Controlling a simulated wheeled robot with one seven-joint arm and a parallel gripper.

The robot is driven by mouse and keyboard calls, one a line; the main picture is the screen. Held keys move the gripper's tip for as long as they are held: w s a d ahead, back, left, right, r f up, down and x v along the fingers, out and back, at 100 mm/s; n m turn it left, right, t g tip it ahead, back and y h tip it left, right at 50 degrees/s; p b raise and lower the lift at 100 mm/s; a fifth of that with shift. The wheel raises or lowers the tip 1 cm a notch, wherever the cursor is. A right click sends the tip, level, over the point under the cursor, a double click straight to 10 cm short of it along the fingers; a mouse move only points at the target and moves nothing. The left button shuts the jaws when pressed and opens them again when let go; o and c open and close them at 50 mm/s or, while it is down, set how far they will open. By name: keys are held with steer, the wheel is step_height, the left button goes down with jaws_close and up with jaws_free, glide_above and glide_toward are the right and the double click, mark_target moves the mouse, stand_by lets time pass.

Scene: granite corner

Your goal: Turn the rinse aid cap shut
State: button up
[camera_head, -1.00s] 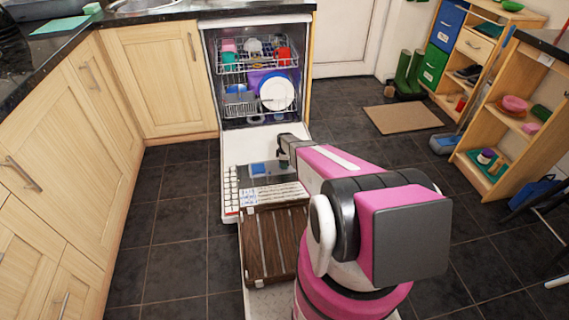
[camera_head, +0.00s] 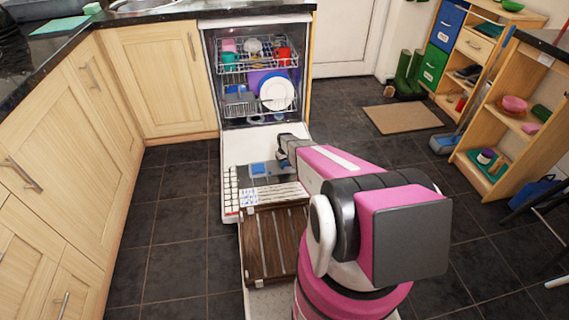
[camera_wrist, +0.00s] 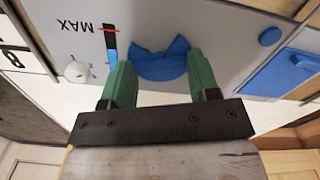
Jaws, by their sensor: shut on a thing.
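The blue rinse aid cap (camera_wrist: 165,50), with wing-like lobes, sits on the grey dispenser panel (camera_wrist: 215,28) in the wrist view. My gripper (camera_wrist: 162,74) has its two green fingers on either side of the cap's lower part and is shut on it. The fingers hide part of the cap's sides. A blue strip below a red line and the word MAX (camera_wrist: 73,25) are left of the cap. In the head view, my gripper (camera_head: 284,150) is over the lowered dishwasher door (camera_head: 250,148); the cap is hidden there.
A blue lid (camera_wrist: 288,72) and round blue button (camera_wrist: 269,36) are right of the cap. A white dial (camera_wrist: 77,71) is on the left. The loaded dishwasher (camera_head: 255,75) stands behind the door.

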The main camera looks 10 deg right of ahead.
mark_target(285, 164)
steer(key=shift+m, duration=1.9)
steer(key=o, duration=0.9)
steer(key=shift+r, duration=0.1)
step_height(285, 164, up, 11)
steer(key=shift+f, duration=0.15)
